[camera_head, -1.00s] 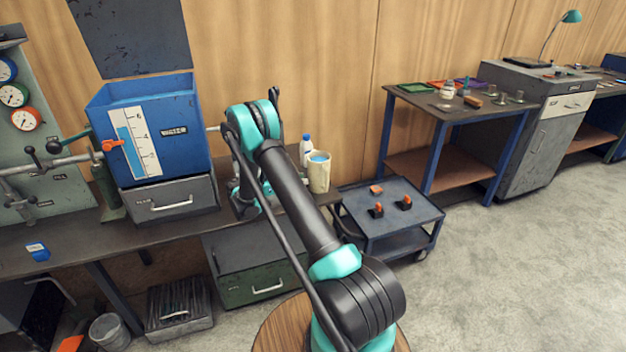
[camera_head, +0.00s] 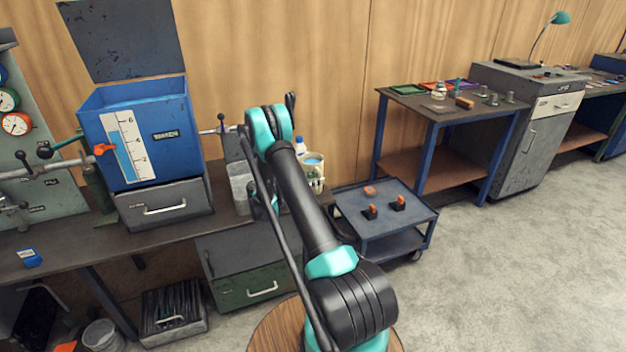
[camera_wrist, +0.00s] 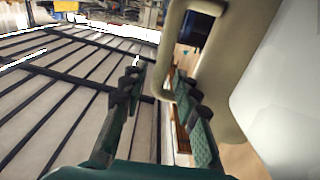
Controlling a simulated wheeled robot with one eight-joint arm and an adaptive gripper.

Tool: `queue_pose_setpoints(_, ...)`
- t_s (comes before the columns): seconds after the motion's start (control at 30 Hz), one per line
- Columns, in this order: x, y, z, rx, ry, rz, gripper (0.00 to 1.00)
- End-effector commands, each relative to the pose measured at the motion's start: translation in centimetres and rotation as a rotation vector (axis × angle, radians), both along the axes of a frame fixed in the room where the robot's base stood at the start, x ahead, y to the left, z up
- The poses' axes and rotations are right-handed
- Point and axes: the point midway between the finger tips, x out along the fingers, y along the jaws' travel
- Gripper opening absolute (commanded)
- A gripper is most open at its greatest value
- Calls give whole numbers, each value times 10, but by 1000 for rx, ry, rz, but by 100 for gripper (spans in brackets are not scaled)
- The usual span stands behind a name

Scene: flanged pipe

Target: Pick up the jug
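The jug (camera_head: 316,184) is cream-coloured with blue at its open top. It stands upright at the right end of the workbench, partly hidden by my arm in the head view. In the wrist view its beige handle (camera_wrist: 237,75) is large and close, with a pale surface at the right edge. My gripper (camera_wrist: 158,98) is open there, its two dark green fingers apart. The handle's outer bar lies between or just beyond the fingertips; contact cannot be told. My gripper is hidden behind the arm in the head view.
A clear container (camera_head: 240,186) and a white bottle with a blue cap (camera_head: 300,146) stand near the jug. The blue water tank (camera_head: 150,140) is to the left. A low cart (camera_head: 385,222) stands to the right. Open floor lies at the right.

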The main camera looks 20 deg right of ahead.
Motion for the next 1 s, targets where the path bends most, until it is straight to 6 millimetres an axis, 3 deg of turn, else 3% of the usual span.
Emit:
queue_pose_setpoints(0.17, 0, -13, 0, 0, 0, -2, 31)
queue_pose_setpoints(0.43, 1, -52, 0, 0, 0, -2, 31)
queue_pose_setpoints(0.7, 2, -58, 0, 0, 0, 0, 31)
queue_pose_setpoints(1.0, 2, -58, 0, 0, 0, 0, 0)
